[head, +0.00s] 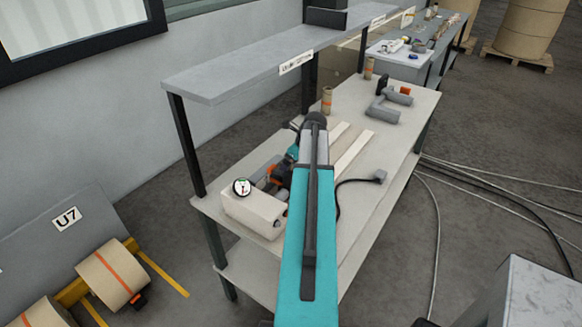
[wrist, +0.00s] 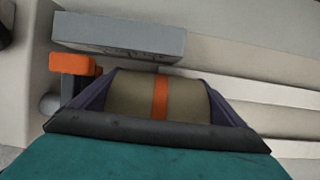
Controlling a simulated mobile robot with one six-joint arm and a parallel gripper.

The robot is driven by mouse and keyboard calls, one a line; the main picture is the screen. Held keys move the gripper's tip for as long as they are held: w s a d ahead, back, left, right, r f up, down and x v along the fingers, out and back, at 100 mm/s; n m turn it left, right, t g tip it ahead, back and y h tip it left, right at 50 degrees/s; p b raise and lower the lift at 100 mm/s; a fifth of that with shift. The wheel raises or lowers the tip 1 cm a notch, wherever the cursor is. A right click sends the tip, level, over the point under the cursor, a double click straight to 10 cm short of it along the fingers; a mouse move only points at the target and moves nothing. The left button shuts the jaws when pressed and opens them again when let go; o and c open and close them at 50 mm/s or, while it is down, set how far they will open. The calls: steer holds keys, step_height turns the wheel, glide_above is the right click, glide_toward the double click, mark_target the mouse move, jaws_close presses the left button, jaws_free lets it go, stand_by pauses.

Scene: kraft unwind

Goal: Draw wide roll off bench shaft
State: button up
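In the wrist view a wide brown roll (wrist: 130,95) with an orange band lies between the dark fingers of my gripper (wrist: 160,98). The fingers press against both ends of the roll, with no gap showing. An orange part (wrist: 72,64) and a grey rounded end sit just left of the roll; the shaft itself is hidden. In the head view my gripper (head: 292,160) is low over the bench (head: 375,185), beside a cream unit (head: 256,211) with a round dial. My arm hides most of the roll there.
A grey bracket (head: 383,112) and small upright rolls (head: 327,98) stand farther back. A raised shelf (head: 240,75) overhangs the bench's left side. Banded rolls (head: 112,275) sit on a floor rack at left.

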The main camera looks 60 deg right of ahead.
steer(key=c, duration=0.7)
steer(key=o, duration=1.1)
steer(key=c, duration=0.7)
steer(key=shift+d+p, duration=0.8)
steer(key=shift+d, duration=4.2)
steer(key=o, duration=1)
steer(key=shift+r, duration=0.1)
